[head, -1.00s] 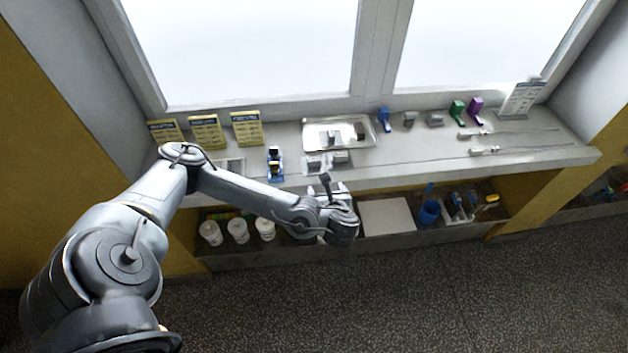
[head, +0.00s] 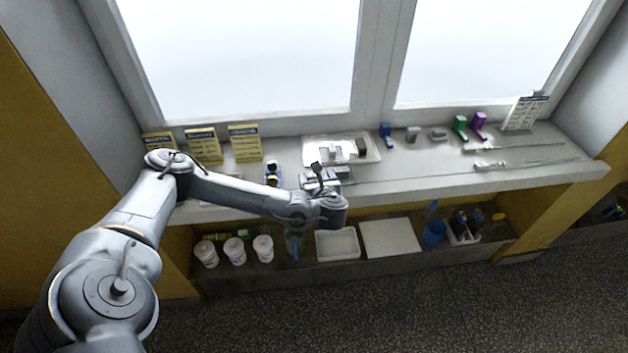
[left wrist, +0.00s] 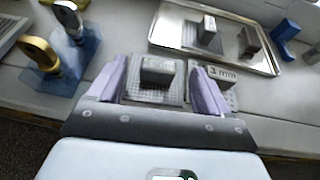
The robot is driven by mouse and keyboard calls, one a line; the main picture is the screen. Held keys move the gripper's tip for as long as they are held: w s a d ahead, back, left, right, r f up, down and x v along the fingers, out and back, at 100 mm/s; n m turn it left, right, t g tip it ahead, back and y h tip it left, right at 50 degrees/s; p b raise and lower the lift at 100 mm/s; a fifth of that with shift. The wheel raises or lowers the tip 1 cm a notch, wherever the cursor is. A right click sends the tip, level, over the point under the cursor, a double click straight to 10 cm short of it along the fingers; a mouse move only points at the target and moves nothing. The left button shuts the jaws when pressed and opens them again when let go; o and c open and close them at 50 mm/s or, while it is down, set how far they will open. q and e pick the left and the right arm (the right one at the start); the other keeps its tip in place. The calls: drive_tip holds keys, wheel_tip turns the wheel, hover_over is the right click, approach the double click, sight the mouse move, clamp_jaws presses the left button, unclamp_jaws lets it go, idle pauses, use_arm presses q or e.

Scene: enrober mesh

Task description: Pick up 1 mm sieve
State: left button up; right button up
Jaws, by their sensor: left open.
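In the left wrist view a sieve (left wrist: 158,70) with a grey block handle on a square mesh plate sits between my left gripper's fingers; its lettering is too blurred to read surely. A second sieve (left wrist: 222,73), marked "3 mm", lies just right of it, beside the right finger. My left gripper (left wrist: 159,84) is open, its two pale purple fingers on either side of the first sieve's handle. In the head view my left gripper (head: 319,180) is over the counter's front edge, and my wrist partly hides the sieves. My right gripper is not in view.
A metal tray (head: 311,148) with grey-handled pieces stands behind the sieves. Yellow signs (head: 203,146) stand at the back left. The shelf below holds white tubs (head: 234,251) and a white bin (head: 338,244).

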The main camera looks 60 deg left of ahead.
sight(314, 178)
use_arm(q)
drive_tip(key=shift+x, duration=2.15)
drive_tip(key=shift+d+f, duration=0.1)
drive_tip(key=shift+f, duration=0.1)
drive_tip(key=shift+c, duration=0.3)
drive_tip(key=c, duration=1)
drive_tip(key=shift+r, duration=0.1)
drive_tip(key=shift+c, duration=0.2)
